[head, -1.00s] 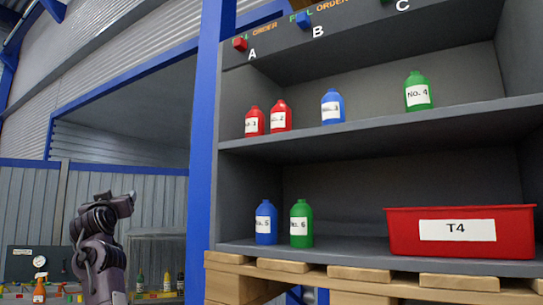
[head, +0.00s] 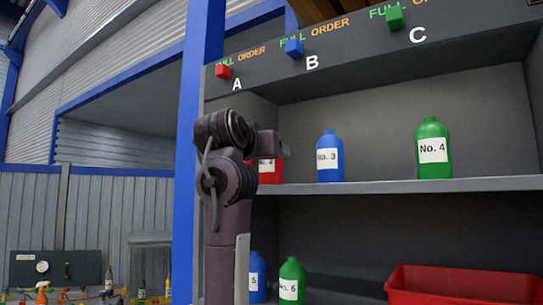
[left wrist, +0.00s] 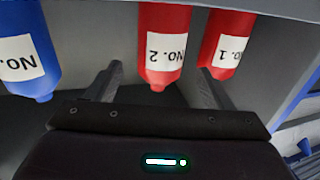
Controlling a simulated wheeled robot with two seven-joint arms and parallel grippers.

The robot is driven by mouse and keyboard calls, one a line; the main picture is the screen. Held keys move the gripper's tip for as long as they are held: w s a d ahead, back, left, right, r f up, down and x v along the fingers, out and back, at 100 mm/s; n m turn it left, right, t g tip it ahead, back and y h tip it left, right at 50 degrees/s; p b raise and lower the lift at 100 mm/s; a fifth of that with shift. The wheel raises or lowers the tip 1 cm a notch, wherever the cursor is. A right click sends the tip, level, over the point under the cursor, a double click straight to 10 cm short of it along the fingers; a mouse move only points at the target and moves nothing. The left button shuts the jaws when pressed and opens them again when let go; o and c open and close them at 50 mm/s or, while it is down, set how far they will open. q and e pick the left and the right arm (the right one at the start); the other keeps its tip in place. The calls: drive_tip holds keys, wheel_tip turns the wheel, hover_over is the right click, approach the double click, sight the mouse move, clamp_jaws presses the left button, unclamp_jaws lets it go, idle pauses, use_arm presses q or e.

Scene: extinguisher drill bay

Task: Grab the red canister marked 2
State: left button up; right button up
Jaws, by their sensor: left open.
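The red canister marked 2 (left wrist: 162,45) hangs inverted in the left wrist view, where the picture is upside down. It lies between the two fingers of my open left gripper (left wrist: 156,78), and I cannot tell whether they touch it. In the head view, the red canister (head: 271,174) stands on the upper shelf, mostly hidden behind my left gripper (head: 270,147). The red canister marked 1 (left wrist: 228,40) is close beside it, partly behind one finger; my arm hides it in the head view. My right gripper is not in view.
A blue canister, No. 3 (head: 330,165), and a green one, No. 4 (head: 433,160), stand right on the upper shelf (head: 390,186). Below are another blue canister (head: 257,270), green No. 6 (head: 291,280) and a red bin (head: 470,282). A blue post (head: 188,130) borders the shelf.

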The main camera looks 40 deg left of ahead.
use_arm(q)
drive_tip(key=p+x, duration=0.2)
drive_tip(key=x, duration=0.2)
drive_tip(key=shift+w+p, duration=0.3)
drive_tip(key=shift+w+a+f, duration=0.1)
drive_tip(key=shift+w+a, duration=0.1)
drive_tip(key=shift+w, duration=0.05)
drive_tip(key=shift+s, duration=0.1)
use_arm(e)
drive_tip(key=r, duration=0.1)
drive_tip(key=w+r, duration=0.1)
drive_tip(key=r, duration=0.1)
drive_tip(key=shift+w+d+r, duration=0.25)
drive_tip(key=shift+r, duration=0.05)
use_arm(q)
drive_tip(key=shift+c, duration=1.2)
drive_tip(key=c, duration=1)
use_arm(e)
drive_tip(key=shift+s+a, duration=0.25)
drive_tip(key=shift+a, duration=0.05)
